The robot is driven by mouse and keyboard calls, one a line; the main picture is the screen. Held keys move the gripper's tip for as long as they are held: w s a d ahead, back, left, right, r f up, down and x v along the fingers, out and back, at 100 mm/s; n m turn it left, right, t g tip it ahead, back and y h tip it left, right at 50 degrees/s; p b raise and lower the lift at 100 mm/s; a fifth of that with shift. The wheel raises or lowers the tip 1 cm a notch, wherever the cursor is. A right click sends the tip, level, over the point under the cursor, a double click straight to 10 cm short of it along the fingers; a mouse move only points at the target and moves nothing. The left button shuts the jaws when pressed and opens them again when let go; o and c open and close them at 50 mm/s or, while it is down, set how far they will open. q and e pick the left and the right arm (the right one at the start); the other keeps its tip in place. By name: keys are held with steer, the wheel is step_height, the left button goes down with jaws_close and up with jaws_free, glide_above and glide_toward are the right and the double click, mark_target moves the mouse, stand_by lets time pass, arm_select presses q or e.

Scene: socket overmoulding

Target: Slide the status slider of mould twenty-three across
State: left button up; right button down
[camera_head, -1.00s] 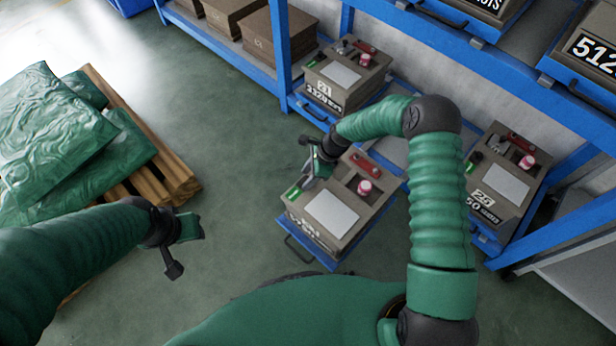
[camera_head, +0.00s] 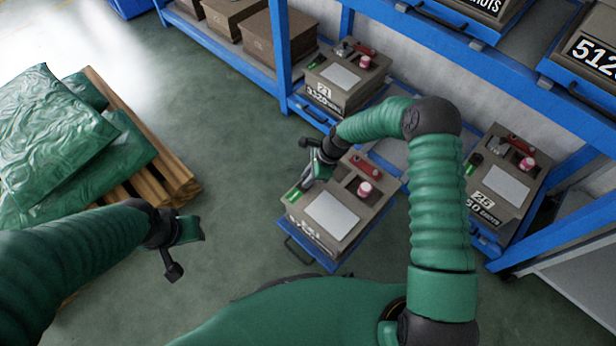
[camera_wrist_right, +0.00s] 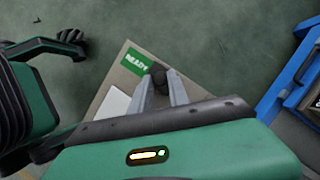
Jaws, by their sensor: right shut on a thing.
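A grey-brown mould box (camera_head: 348,238) sits on a pulled-out blue tray, with a pale plate and a red-and-white part on top; its front number is not readable. My right gripper (camera_head: 308,184) is over the box's left edge, beside a green strip (camera_head: 292,194). In the right wrist view the strip reads READY (camera_wrist_right: 137,62), and my right gripper (camera_wrist_right: 160,82) is shut on a dark slider knob (camera_wrist_right: 158,72) at the end of that strip. My left gripper (camera_head: 188,250) hangs over the floor, away from the box; its fingers are not clear.
Similar moulds stand on the blue rack, one behind (camera_head: 345,82) and one at the right (camera_head: 500,185). A wooden pallet (camera_head: 165,175) with green sacks (camera_head: 60,140) lies at the left. The floor between pallet and rack is clear.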

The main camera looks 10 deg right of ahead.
mark_target(290, 197)
steer(key=shift+w, duration=0.1)
stand_by(0.7)
steer(key=shift+a+r, duration=0.15)
steer(key=s+a+p, duration=0.1)
steer(key=a+p, duration=0.1)
steer(key=s+a+p, duration=0.2)
steer(key=shift+a, duration=0.1)
steer(key=shift+s+a, duration=0.1)
steer(key=shift+a, duration=0.05)
steer(key=c, duration=1.3)
jaws_free()
steer(key=shift+o, duration=0.2)
steer(key=p+v, duration=0.6)
steer(key=v, duration=1)
steer(key=shift+d+r+p, duration=0.15)
steer(key=shift+d+p, duration=0.05)
steer(key=shift+p, duration=0.1)
